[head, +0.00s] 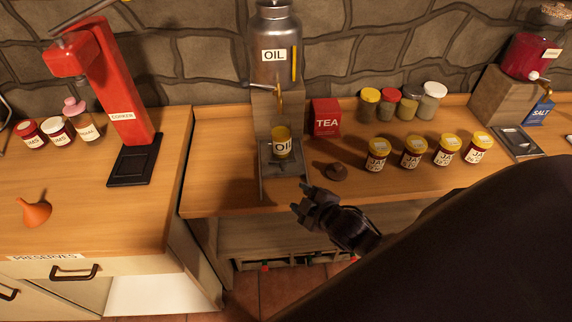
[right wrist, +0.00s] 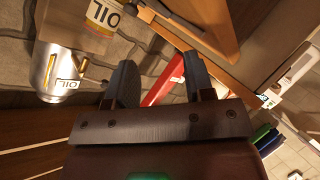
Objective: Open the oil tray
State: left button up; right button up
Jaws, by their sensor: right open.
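The oil tray (head: 268,170) is a grey tray at the front of the stand under the metal OIL can (head: 276,60). A yellow-lidded jar labelled OIL (head: 282,146) stands on it, below the can's brass tap (head: 279,98). My right gripper (head: 308,200) is open and empty, at the counter's front edge, just right of and in front of the tray, apart from it. In the right wrist view its two fingers (right wrist: 160,84) are spread, with the OIL can (right wrist: 62,75) and OIL jar (right wrist: 104,14) at upper left. My left gripper is not in view.
A dark round lid (head: 336,171) lies right of the tray, near my right gripper. A red TEA box (head: 326,118) and several labelled jars (head: 414,152) stand further right. A red corker (head: 115,90) stands left. My dark arm covers the lower right.

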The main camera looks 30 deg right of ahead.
aim_at(285, 166)
jog(key=w+n, duration=0.1)
jog(key=n, duration=0.2)
jog(key=w+r+n, duration=0.1)
jog(key=n, duration=0.3)
jog(key=w+d+r+n, duration=0.1)
jog(key=n, duration=0.3)
jog(key=shift+r+h, duration=0.15)
jog(key=shift+h, duration=0.15)
jog(key=n, duration=0.2)
jog(key=shift+d+n, duration=0.1)
jog(key=shift+n, duration=0.2)
jog(key=n, duration=0.3)
jog(key=shift+d+n+h, duration=0.2)
jog(key=shift+n+h, duration=0.1)
jog(key=shift+n, duration=0.1)
jog(key=n, duration=0.5)
jog(key=shift+s+d+f+h, duration=0.1)
jog(key=shift+d+f+h, duration=0.1)
jog(key=shift+d+h, duration=0.1)
jog(key=n, duration=0.2)
jog(key=shift+n, duration=0.3)
jog(key=shift+w+f, duration=0.25)
jog(key=shift+w, duration=0.2)
jog(key=x, duration=1)
jog(key=shift+b, duration=0.4)
jog(key=shift+r, duration=0.1)
